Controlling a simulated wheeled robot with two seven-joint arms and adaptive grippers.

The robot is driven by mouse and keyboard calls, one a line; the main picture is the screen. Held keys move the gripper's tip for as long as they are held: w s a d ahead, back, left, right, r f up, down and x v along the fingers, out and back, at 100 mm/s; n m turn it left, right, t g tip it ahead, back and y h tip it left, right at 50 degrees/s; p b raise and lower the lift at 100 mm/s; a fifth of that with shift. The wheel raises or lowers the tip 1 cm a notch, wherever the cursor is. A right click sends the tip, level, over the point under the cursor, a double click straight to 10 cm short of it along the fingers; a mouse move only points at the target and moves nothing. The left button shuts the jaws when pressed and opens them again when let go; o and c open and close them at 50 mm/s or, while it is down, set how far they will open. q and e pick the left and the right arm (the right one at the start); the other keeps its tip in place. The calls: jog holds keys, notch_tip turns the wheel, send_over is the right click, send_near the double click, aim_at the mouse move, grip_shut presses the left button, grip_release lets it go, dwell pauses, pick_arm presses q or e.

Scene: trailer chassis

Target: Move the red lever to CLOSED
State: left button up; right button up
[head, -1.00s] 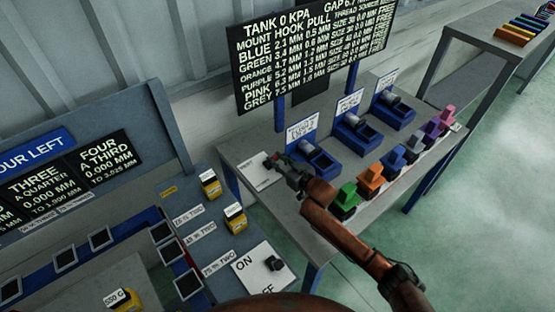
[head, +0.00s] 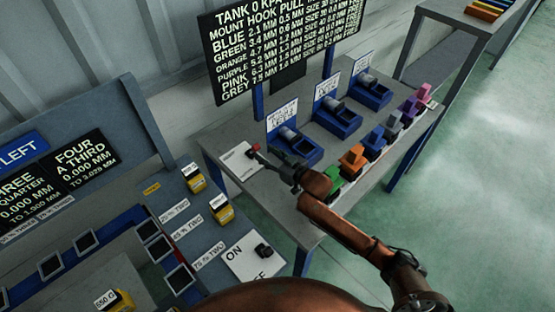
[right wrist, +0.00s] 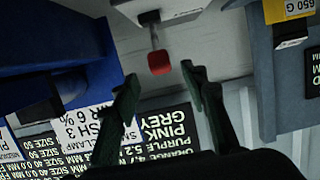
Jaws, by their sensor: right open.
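The red lever shows in the head view as a small red knob (head: 256,148) at the white plate (head: 238,161) on the grey bench's left end. In the right wrist view its red knob (right wrist: 159,62) hangs on a short metal stem from a white block. My right gripper (head: 268,160) is open beside the lever. In the right wrist view the two dark fingers (right wrist: 159,80) stand apart, with the knob in the gap near their tips; I see no clear contact. Lettering on the lever's plate is too small to read. My left gripper is not in view.
Blue fixtures (head: 295,146) with white labels stand right of the lever. Several coloured blocks (head: 352,160) line the bench's front edge. A black text board (head: 290,45) stands behind. A lower bench holds yellow blocks (head: 221,208) and an ON plate (head: 250,262). Green floor lies open at right.

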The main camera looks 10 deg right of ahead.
jog(key=v, duration=0.7)
dwell(0.3)
